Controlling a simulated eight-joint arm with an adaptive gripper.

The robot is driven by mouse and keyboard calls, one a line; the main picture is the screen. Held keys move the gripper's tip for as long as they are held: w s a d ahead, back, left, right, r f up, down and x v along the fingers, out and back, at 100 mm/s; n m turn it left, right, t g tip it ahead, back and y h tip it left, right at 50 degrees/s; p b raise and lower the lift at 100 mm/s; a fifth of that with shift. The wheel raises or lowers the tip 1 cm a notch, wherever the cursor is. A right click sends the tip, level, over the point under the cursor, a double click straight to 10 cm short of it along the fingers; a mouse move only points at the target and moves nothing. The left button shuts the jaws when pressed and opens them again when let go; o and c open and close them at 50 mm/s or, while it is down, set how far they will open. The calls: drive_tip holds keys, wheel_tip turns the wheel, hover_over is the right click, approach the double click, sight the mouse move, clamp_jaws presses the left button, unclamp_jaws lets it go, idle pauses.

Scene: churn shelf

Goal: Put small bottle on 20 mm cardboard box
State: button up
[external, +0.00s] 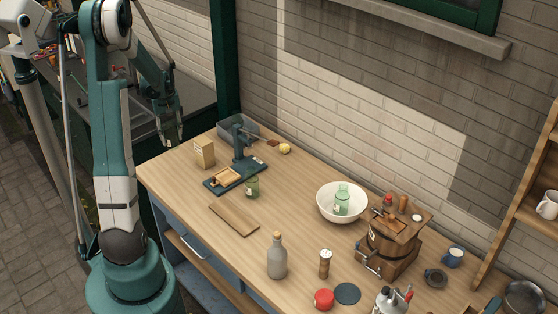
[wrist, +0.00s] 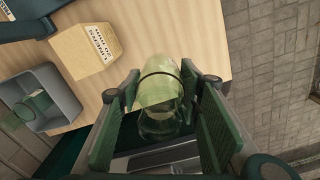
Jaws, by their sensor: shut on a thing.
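My gripper (external: 171,128) is raised past the far left end of the table. In the wrist view my gripper (wrist: 162,110) has its two pads around a see-through pale green small bottle (wrist: 160,88), with a dark band across it. The bottle is too small to make out in the external view. The cardboard box (external: 204,153) is tan with printed lettering and stands on the table's left end, to the right of and below my gripper. In the wrist view the box (wrist: 86,50) is at the upper left, apart from the bottle.
A grey bin (wrist: 45,98) is at left in the wrist view, with something green in it. Beside the box is a dark stand (external: 238,160). A green jar (external: 252,187), a board (external: 234,219), a white bowl (external: 327,203) and a grey bottle (external: 277,257) stand farther along the table.

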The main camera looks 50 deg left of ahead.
wheel_tip(320, 180, up, 12)
drive_tip(key=p, duration=0.2)
hover_over(203, 140)
drive_tip(key=shift+s+r, duration=0.1)
drive_tip(key=shift+r, duration=0.1)
drive_tip(key=shift+f, duration=0.15)
drive_tip(key=shift+f, duration=2.8)
drive_tip(key=shift+f, duration=2.1)
drive_tip(key=shift+f, duration=0.2)
drive_tip(key=o, duration=1)
drive_tip(key=shift+c, duration=0.2)
